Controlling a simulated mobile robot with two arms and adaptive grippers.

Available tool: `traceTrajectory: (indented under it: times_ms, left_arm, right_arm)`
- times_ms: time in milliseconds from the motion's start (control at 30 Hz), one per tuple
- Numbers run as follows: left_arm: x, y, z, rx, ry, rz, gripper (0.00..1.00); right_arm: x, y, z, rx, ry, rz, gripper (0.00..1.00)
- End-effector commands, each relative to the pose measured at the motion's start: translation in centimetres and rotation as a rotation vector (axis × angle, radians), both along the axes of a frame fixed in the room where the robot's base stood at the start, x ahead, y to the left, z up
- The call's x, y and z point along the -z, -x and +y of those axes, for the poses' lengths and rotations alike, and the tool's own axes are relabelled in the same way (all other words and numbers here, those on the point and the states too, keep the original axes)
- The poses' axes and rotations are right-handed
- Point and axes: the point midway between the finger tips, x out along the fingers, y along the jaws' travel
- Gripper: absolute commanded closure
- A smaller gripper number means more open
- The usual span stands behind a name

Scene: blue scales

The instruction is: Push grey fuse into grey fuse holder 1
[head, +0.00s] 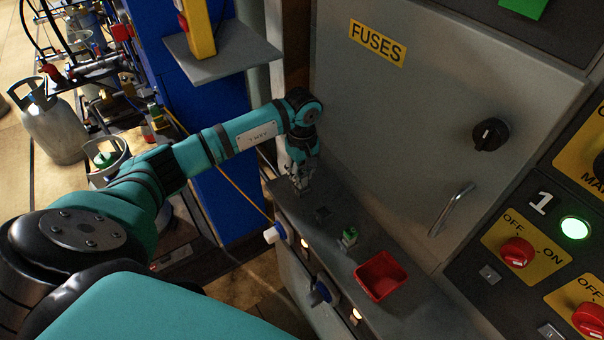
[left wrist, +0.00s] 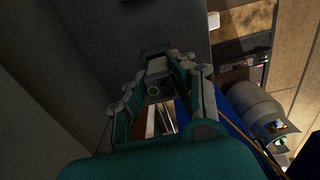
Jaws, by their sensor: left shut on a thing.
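My left gripper (head: 303,187) reaches down to the far end of the grey ledge (head: 430,305), close to its surface. In the left wrist view, its fingers (left wrist: 157,66) are closed around a small grey piece (left wrist: 156,67), which looks like the grey fuse. A dark shape shows just beyond the fingertips there. The fingers largely hide the fuse and whatever is under it, so I cannot tell whether it touches a holder. A dark, empty-looking fuse holder (head: 322,213) sits on the ledge nearer to me. My right gripper is not in view.
A green fuse (head: 349,235) stands upright on the ledge, with a red tray (head: 381,276) nearer to me. The grey fuse cabinet (head: 410,110) with its handle (head: 451,209) rises beside the ledge. A blue column (head: 205,110) with a grey shelf (head: 222,58) stands behind my left arm.

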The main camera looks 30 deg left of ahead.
Motion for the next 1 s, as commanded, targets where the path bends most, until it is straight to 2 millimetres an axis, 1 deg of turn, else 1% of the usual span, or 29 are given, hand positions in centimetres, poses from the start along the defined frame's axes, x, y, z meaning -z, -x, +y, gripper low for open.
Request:
traceTrajectory:
  times_ms: [67, 667, 1000]
  left_arm:
    - [0.08, -0.02, 0.02, 0.0, -0.001, -0.001, 1.0]
    - [0.01, -0.01, 0.0, -0.001, 0.0, 0.0, 1.0]
    - [0.01, -0.03, 0.01, -0.001, 0.0, -0.001, 1.0]
  right_arm:
    - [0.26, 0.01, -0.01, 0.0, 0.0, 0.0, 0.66]
    - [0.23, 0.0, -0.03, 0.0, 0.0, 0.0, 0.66]
    - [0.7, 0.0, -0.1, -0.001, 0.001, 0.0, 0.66]
